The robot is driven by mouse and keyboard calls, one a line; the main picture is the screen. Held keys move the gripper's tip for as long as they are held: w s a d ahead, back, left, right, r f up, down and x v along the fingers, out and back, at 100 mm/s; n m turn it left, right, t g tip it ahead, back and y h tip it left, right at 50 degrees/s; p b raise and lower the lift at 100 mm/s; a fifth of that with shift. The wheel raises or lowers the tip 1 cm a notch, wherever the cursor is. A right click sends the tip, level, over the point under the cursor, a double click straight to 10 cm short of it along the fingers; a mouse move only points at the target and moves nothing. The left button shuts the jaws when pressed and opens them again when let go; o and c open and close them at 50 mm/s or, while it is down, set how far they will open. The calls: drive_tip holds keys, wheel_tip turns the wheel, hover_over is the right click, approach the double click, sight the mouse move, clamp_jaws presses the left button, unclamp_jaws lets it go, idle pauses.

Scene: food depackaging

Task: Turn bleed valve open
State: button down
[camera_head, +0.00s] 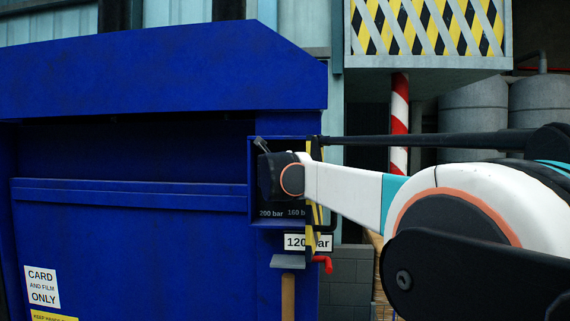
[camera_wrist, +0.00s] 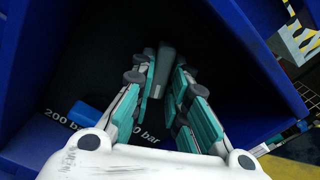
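My gripper (camera_wrist: 164,72) reaches into the dark recess of the blue machine, its two teal and grey fingers apart. A grey lever-like piece (camera_wrist: 166,58) stands between the fingertips; I cannot tell whether either finger touches it. A thin grey lever (camera_head: 262,145) also shows at the recess's top left in the head view, above my dark wrist. A blue part (camera_wrist: 85,113) lies in the recess left of the fingers. A red bent handle (camera_head: 325,264) sits outside, low on the machine's right edge. No label shows which part is the bleed valve. My wrist hides the fingers in the head view.
The recess (camera_head: 251,190) has close blue side walls around my gripper. Pressure labels "200 bar" and "160 bar" show inside it, and a "120 bar" plate (camera_head: 296,242) hangs below. A yellow-black striped strip (camera_head: 312,215) runs down the right edge.

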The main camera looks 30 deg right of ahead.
drive_tip(key=shift+m, duration=0.3)
drive_tip(key=shift+w+a+r+m, duration=0.1)
drive_tip(key=shift+a+m, duration=0.05)
drive_tip(key=shift+m, duration=4.7)
drive_tip(key=shift+w+a+r+m, duration=0.1)
drive_tip(key=shift+m, duration=4.75)
drive_tip(key=c, duration=1.6)
unclamp_jaws()
drive_tip(key=shift+f, duration=0.1)
drive_tip(key=shift+o, duration=0.2)
